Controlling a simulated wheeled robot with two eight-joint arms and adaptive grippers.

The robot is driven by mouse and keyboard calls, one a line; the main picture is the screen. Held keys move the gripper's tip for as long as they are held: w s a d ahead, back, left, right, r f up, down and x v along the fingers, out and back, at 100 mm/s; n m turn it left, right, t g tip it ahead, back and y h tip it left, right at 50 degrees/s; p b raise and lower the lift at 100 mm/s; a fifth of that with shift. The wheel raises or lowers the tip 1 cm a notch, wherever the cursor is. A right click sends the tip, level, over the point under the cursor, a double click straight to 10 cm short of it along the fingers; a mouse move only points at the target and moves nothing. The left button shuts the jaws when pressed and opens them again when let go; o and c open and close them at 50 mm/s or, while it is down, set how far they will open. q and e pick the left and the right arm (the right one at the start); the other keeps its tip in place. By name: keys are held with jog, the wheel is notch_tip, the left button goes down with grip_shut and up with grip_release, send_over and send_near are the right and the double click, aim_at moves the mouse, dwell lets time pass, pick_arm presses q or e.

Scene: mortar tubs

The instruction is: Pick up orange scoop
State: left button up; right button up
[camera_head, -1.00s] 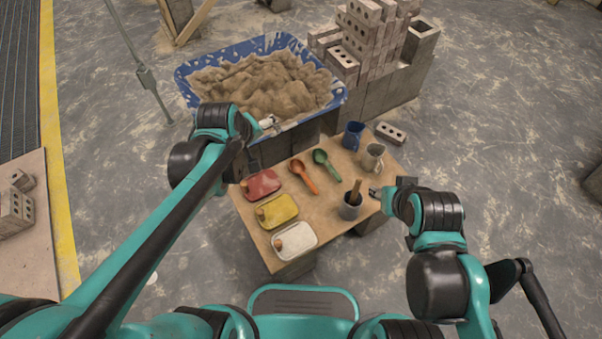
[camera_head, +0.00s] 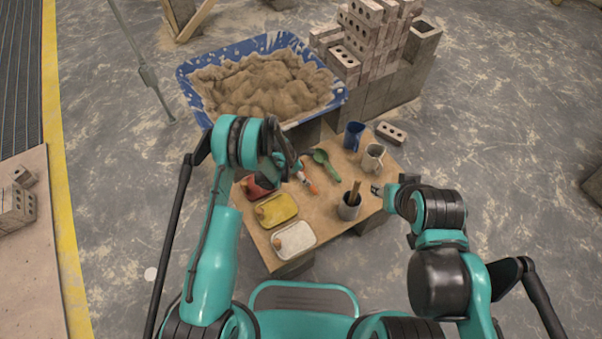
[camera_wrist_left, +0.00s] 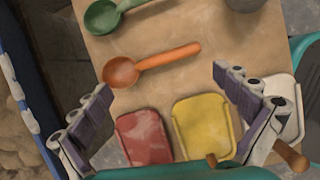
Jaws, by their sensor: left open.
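In the left wrist view the scoop (camera_wrist_left: 150,64) shows whole, bowl to the left and handle to the upper right. My left gripper (camera_wrist_left: 161,82) is open and empty above the table, its two fingers apart on either side of the scoop. My right gripper (camera_head: 377,190) is at the table's right edge, beside a grey cup; its jaw opening is too small to make out.
A green scoop (camera_head: 326,164) lies right beside the orange one. Red (camera_wrist_left: 143,137), yellow (camera_head: 276,210) and white (camera_head: 294,241) trays line the left side. A blue mug (camera_head: 353,135), a pale mug (camera_head: 372,158) and a grey cup (camera_head: 348,208) stand right. A blue mortar tub (camera_head: 190,92) is behind.

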pick_arm(q)
jog(key=shift+n, duration=0.7)
jog(key=f, duration=0.2)
jog(key=d+f, duration=0.1)
jog(key=f, duration=0.1)
jog(key=f+b, duration=0.1)
jog(key=f, duration=0.1)
jog(key=shift+s+d+f, duration=0.25)
jog(key=shift+s+f, duration=0.1)
jog(key=shift+s, duration=0.05)
jog(key=b+x, duration=0.2)
jog(key=x, duration=0.1)
jog(key=b+x, duration=0.1)
jog(key=x, duration=0.1)
jog(key=shift+d, duration=0.4)
jog(key=shift+c, duration=0.3)
jog(key=c, duration=1.5)
